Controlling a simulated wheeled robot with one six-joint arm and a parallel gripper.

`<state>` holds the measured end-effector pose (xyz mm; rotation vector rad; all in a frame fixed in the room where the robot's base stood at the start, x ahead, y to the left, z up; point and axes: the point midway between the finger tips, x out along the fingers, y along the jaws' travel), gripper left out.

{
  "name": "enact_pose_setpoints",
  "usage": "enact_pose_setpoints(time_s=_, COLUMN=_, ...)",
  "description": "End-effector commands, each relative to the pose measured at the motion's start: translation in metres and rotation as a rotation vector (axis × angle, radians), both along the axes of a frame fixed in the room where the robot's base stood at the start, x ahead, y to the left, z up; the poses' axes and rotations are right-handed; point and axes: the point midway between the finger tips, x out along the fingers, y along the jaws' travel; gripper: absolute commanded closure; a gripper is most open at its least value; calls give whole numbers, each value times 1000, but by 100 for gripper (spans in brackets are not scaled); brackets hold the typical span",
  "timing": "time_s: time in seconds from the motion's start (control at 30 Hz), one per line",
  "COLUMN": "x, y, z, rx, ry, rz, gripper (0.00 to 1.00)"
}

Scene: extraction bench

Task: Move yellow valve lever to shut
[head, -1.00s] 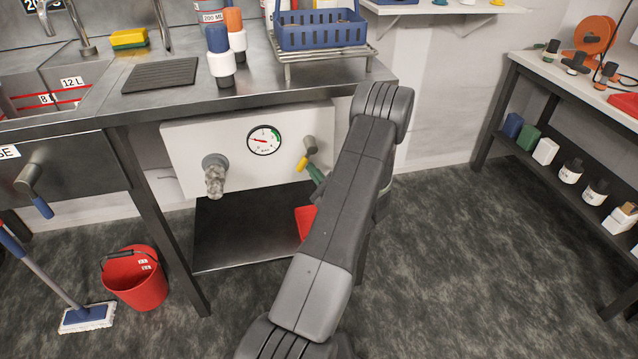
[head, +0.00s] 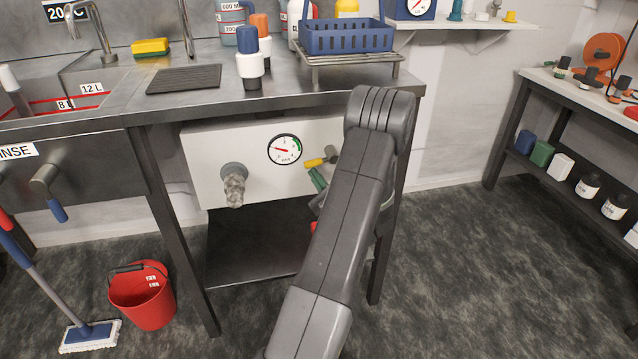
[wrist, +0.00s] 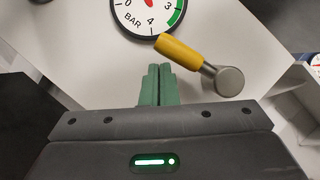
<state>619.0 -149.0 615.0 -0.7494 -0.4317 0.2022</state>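The yellow valve lever (head: 314,162) points left and slightly down from its grey pivot (head: 331,152) on the white panel. In the wrist view the lever (wrist: 180,52) slants up-left from the round grey pivot cap (wrist: 230,81). My gripper's green fingers (head: 317,179) are just below the lever in the head view. In the wrist view my gripper (wrist: 159,68) has its fingers together with nothing between them. The fingertips lie right by the lever's lower edge; I cannot tell whether they touch it. My arm hides part of the panel's right side.
A pressure gauge (head: 285,149) sits left of the lever. A grey outlet (head: 233,180) juts from the panel further left. The steel bench top (head: 290,92) overhangs the panel, and a bench leg (head: 390,210) stands to the right. A red bucket (head: 142,295) is on the floor.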

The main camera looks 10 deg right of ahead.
Motion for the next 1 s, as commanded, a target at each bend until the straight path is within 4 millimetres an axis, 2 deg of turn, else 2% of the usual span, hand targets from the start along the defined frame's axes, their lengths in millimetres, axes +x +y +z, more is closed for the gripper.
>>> enact_pose_setpoints(time_s=0.4, x=0, y=6, z=8, rx=-1, ry=-2, rz=1, gripper=100)
enact_pose_setpoints(time_s=1.0, x=-1, y=5, z=7, rx=-1, ry=-2, rz=1, gripper=100)
